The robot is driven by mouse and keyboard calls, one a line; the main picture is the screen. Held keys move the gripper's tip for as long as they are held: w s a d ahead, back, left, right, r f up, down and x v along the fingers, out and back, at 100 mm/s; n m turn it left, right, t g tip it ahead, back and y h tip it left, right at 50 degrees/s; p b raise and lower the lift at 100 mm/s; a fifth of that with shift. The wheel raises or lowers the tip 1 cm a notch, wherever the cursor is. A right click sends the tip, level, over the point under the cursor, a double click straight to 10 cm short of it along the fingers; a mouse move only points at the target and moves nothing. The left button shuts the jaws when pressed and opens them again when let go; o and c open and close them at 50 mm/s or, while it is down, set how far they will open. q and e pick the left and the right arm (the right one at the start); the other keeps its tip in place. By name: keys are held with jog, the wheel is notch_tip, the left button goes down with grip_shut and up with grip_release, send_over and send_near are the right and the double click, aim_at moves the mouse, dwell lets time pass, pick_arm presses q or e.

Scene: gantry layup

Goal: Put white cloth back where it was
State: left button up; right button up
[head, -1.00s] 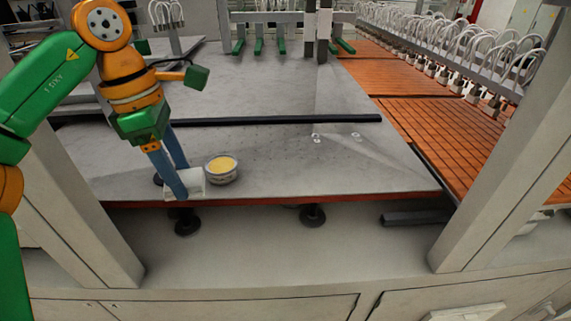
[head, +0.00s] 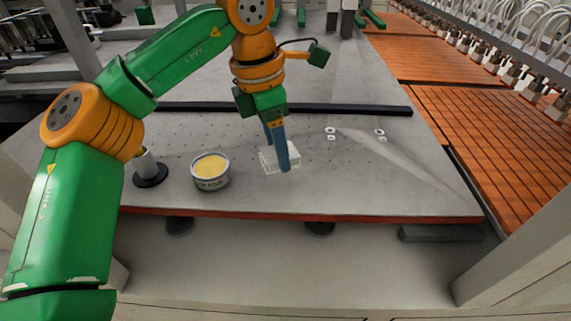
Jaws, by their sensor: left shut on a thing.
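The white cloth (head: 295,160) is a small pale piece at the tips of my left gripper (head: 278,157), over the grey table (head: 350,185) and to the right of the tin. My left gripper points down with its blue fingers shut on the cloth. The fingers hide part of the cloth, and I cannot tell whether it touches the table. My right gripper is not in view.
A round tin (head: 211,171) with yellow contents stands left of the cloth. A grey cylinder on a black base (head: 149,171) is further left. A black bar (head: 350,108) crosses the table behind. Small white pieces (head: 331,133) lie to the right.

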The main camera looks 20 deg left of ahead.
aim_at(283, 180)
pick_arm(q)
jog(key=f, duration=0.2)
jog(key=w+f, duration=0.1)
jog(key=f, duration=0.1)
jog(key=shift+d+f+p, duration=0.1)
jog(key=shift+d+p, duration=0.25)
jog(key=shift+d, duration=0.05)
jog(key=shift+s+f, duration=0.2)
jog(key=shift+s, duration=0.1)
jog(key=shift+f, duration=0.15)
jog(key=o, duration=1.3)
jog(key=shift+w, duration=0.15)
jog(key=r, duration=0.4)
jog(key=s+a+r, duration=0.1)
jog(key=r, duration=0.7)
jog(key=shift+s+a+r, duration=0.1)
jog(key=shift+s+a, duration=0.05)
jog(key=shift+a, duration=0.05)
